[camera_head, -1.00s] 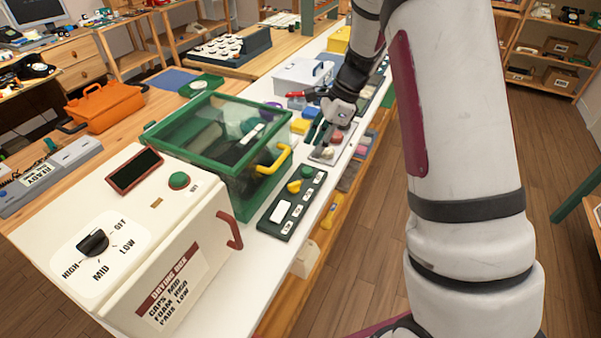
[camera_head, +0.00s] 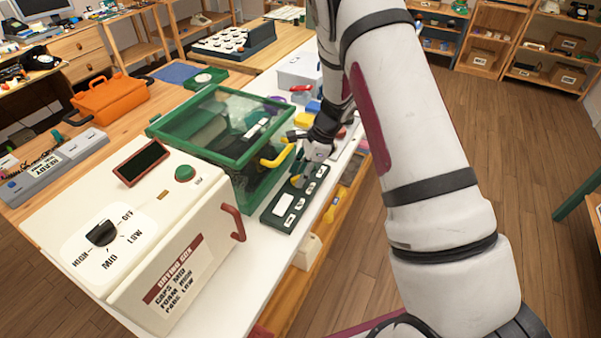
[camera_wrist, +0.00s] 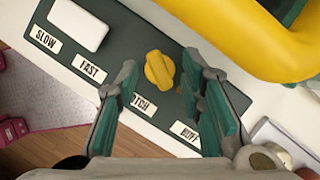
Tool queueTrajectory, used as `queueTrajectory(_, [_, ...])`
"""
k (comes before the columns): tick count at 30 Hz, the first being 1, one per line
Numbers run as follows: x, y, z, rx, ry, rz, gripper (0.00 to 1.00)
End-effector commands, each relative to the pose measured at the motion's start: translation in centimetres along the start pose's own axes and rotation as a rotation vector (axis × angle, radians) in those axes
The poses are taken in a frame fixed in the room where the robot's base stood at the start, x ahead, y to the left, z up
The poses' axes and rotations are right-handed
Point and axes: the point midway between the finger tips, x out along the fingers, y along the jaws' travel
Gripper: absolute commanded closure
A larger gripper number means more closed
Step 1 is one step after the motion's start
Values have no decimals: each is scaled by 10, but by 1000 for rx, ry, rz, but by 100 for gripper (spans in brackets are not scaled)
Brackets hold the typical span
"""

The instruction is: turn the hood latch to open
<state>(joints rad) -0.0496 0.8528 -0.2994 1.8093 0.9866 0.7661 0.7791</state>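A dark green control panel (camera_head: 268,216) lies in front of the green-framed clear hood (camera_head: 222,128). It also fills the middle of the wrist view (camera_wrist: 128,42). Its yellow knob (camera_wrist: 159,69) sits above a partly covered label (camera_wrist: 143,103) ending in "TCH". My gripper (camera_wrist: 160,63) is open, with its green-padded fingers on either side of the knob in the wrist view; I cannot tell whether they touch it. In the head view my gripper (camera_head: 306,168) is low over the panel's far end. The hood's yellow handle (camera_head: 277,158) is beside it; the lid looks closed.
The yellow handle (camera_wrist: 245,35) looms large close to my right finger in the wrist view. A cream drying box (camera_head: 150,235) with a red handle stands at the near left. A white button (camera_wrist: 78,24) is on the panel.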

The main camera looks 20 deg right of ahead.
Motion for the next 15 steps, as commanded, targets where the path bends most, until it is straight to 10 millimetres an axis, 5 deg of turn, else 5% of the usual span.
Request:
queueTrajectory(6, [0,0,0,0,0,0,67])
queueTrajectory(10, [0,0,0,0,0,0,97])
queueTrajectory(15, [0,0,0,-1,0,0,100])
